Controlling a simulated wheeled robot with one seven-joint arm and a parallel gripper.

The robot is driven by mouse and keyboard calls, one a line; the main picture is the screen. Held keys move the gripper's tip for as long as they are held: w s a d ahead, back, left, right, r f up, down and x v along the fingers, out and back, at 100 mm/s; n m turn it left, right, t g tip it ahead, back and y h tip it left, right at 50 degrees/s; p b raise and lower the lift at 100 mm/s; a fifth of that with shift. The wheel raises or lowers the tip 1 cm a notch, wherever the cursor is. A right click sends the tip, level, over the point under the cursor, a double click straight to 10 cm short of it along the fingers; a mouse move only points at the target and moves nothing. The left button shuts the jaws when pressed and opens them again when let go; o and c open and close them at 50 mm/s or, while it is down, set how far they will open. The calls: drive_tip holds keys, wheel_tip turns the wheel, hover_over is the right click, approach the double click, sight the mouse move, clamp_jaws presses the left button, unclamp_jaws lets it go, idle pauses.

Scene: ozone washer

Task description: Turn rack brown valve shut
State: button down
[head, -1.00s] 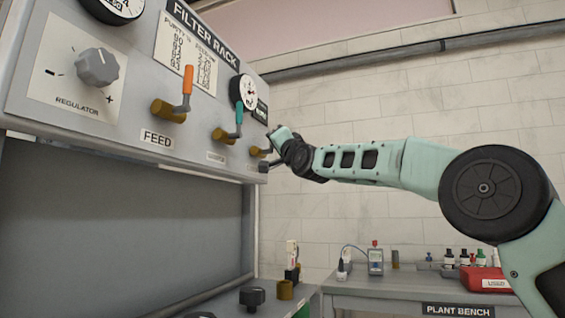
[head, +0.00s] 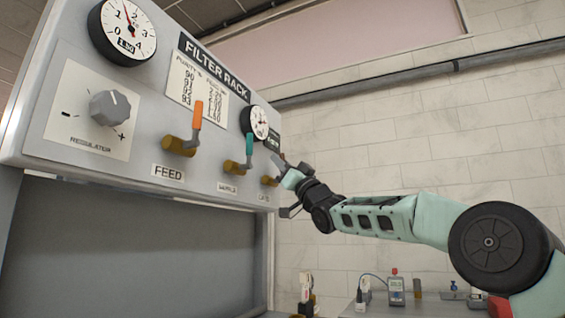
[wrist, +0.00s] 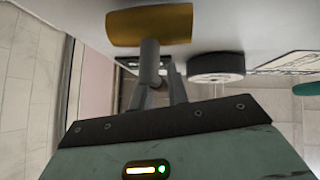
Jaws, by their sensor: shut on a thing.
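The rack's third valve, at the right end of the filter rack panel, has a brass body (head: 269,181) in the head view. In the wrist view its brass body (wrist: 150,25) is at the top, with a grey stem (wrist: 150,62) running down from it between my fingers. My gripper (head: 287,174) is at this valve, shut on its handle; the fingers (wrist: 160,97) also show in the wrist view. The handle's brown part is mostly hidden by the gripper, so its exact angle is hard to tell.
The teal-handled valve (head: 249,153) is just left of my gripper, and the orange-handled FEED valve (head: 196,125) is farther left. A small gauge (head: 257,122) sits above. The plant bench (head: 430,304) is low at right. Open air lies before the wall.

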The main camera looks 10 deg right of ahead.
drive_tip(key=shift+f, duration=0.1)
idle(0.3)
drive_tip(key=c, duration=1.4)
unclamp_jaws()
drive_tip(key=shift+o, duration=0.2)
drive_tip(key=shift+s, duration=0.1)
drive_tip(key=b+v, duration=0.5)
drive_tip(key=v, duration=1.2)
drive_tip(key=shift+d, duration=0.15)
drive_tip(key=shift+f, duration=0.1)
